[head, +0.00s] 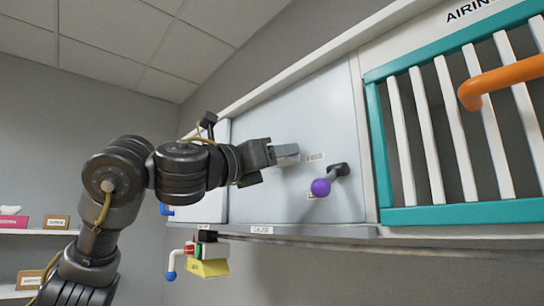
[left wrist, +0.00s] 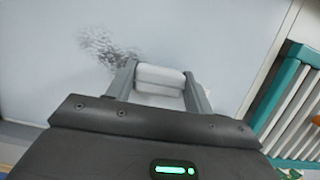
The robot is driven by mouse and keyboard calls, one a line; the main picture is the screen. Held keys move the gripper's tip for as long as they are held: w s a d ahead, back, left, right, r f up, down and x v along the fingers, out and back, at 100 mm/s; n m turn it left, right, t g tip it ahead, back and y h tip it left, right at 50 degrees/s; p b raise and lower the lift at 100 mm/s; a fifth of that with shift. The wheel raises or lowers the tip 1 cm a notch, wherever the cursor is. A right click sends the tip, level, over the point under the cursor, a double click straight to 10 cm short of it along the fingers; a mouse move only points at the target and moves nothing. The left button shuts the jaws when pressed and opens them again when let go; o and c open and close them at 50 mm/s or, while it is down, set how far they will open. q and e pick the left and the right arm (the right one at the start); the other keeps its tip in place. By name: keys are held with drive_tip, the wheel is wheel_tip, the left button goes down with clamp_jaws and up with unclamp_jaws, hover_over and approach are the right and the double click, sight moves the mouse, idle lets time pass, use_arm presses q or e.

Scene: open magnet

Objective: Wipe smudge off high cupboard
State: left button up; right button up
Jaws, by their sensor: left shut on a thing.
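The high cupboard's pale door (head: 315,105) faces me in the head view, and its plain surface (left wrist: 220,35) fills much of the left wrist view. A grey speckled smudge (left wrist: 108,48) is on it, left of my left gripper (left wrist: 160,74) in that view. I cannot make out the smudge in the head view. My left gripper (head: 274,156) is shut on a pale grey block-shaped wiper (left wrist: 160,80), which also shows in the head view (head: 288,151). The wiper is close to the door; I cannot tell whether it touches. My right gripper is not in view.
A purple knob (head: 320,187) on a dark lever juts from the door, right of the wiper. A teal slatted panel (head: 455,213) with an orange handle (head: 505,78) is further right. A ledge (head: 300,231) runs beneath, with a yellow item (head: 207,268) hanging below.

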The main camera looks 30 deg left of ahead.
use_arm(q)
drive_tip(key=a, duration=0.2)
drive_tip(key=w+a+p, duration=0.1)
drive_tip(key=a, duration=0.1)
drive_tip(key=shift+w+r, duration=0.1)
drive_tip(key=shift+r, duration=0.15)
drive_tip(key=shift+w+a, duration=1.05)
drive_tip(key=shift+a, duration=2.55)
drive_tip(key=s+d, duration=0.2)
drive_tip(key=d, duration=0.5)
drive_tip(key=shift+d+r+b, duration=0.35)
drive_tip(key=shift+r, duration=0.1)
drive_tip(key=shift+s+d, duration=0.1)
drive_tip(key=shift+s, duration=0.05)
